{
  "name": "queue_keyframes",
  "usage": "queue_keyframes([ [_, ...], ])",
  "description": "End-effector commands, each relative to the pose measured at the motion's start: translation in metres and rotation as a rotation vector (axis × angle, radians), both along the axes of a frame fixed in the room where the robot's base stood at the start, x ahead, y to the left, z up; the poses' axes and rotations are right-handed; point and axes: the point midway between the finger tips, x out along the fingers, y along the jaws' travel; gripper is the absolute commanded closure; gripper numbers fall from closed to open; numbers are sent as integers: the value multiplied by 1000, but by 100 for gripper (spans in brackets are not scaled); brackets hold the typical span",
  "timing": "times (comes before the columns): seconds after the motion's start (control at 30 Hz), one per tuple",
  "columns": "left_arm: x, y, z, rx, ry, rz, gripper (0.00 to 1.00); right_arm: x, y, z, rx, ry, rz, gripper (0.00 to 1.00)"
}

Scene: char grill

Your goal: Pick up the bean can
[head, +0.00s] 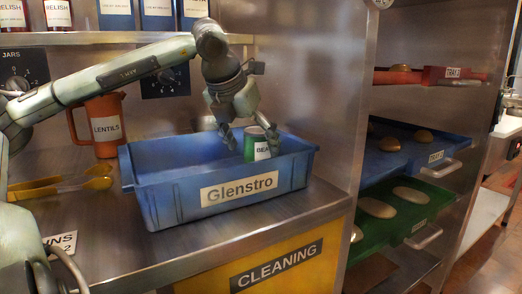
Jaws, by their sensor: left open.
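The bean can (249,147) is green with a white label on which "BEA" can be read. It stands inside the blue bin (165,190) marked "Glenstro", near the bin's right end, and its lower part is hidden by the bin's front wall. My left gripper (248,137) points down into the bin with its fingers spread and empty. The fingers are right at the can's top, one on its left and one on its right. I cannot tell whether they touch it. My right gripper is not in view.
An orange jug (103,128) labelled "LENTILS" and yellow tongs (70,187) are on the steel counter (110,240) left of the bin. A steel wall (305,90) rises right behind the bin. Beyond it, a rack holds blue (440,152) and green (440,198) trays with buns.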

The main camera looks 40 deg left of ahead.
Motion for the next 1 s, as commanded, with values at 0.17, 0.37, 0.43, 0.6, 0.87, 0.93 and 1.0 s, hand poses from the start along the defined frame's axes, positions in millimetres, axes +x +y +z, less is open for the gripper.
queue_keyframes([
  [0.17,15,4,-23,-2,6,1,24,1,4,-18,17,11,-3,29],
  [0.37,23,7,-35,-1,1,2,24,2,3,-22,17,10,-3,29],
  [0.43,23,7,-35,-1,0,2,24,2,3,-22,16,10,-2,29],
  [0.6,23,7,-34,-1,0,2,30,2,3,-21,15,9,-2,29],
  [0.87,23,7,-34,-1,0,1,62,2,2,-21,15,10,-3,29],
  [0.93,23,7,-34,0,0,1,71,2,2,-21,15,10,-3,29],
  [1.0,23,7,-34,0,0,1,79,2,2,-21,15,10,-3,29],
])
